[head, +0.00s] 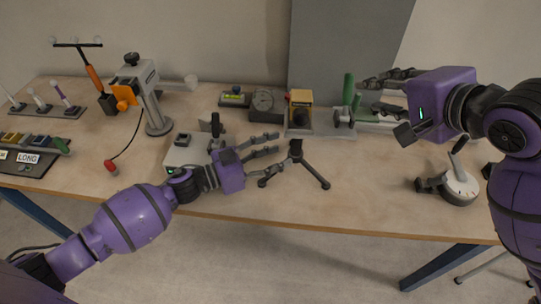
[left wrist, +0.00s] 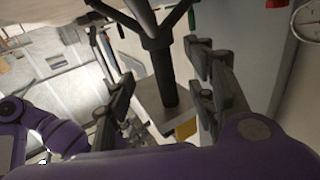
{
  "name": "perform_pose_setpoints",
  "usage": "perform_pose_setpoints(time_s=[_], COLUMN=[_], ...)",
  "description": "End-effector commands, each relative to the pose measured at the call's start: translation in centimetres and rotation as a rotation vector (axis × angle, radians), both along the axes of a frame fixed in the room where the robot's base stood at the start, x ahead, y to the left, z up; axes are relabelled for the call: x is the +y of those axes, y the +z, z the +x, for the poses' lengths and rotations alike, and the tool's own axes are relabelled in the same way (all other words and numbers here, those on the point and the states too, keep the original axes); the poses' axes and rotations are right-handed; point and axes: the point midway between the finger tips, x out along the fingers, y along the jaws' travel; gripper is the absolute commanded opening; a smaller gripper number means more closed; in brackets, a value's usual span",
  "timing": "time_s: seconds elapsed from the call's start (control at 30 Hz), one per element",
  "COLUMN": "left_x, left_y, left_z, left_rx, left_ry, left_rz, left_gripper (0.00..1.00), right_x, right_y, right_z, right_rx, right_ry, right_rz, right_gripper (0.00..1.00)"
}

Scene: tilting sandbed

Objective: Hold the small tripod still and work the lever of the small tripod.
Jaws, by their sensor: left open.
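The small tripod (head: 297,152) stands near the table's front edge in the head view, its dark legs spread. My left gripper (head: 271,160) is open at its left, fingers reaching toward it. In the left wrist view, the tripod's dark post (left wrist: 158,65) appears between the open fingers, with space on both sides; I cannot tell how deep it sits between them. The tripod's lever cannot be made out clearly. My right gripper (head: 383,108) is open and empty, raised at the right, apart from the tripod.
A white device with a lever (head: 460,187) stands at the right. A white box (head: 184,152) lies behind my left forearm.

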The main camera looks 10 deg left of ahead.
Motion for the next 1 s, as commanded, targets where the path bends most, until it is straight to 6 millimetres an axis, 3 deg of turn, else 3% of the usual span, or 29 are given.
perform_pose_setpoints(time_s=[0.33, 0.77, 1.0], left_x=[-4.4, -5.3, -5.3], left_y=[0.1, 0.0, 0.0], left_z=[2.9, 3.6, 3.5], left_rx=[-0.003, -0.002, -0.002], left_ry=[-0.001, 0.001, 0.000], left_rz=[-0.002, 0.000, 0.000], left_gripper=[0.51, 0.51, 0.22], right_x=[0.0, 0.0, 0.0], right_y=[0.0, 0.0, 0.0], right_z=[0.0, 0.0, 0.0], right_rx=[0.000, 0.000, 0.000], right_ry=[0.000, 0.000, 0.000], right_rz=[0.000, 0.000, 0.000], right_gripper=[0.31, 0.31, 0.31])
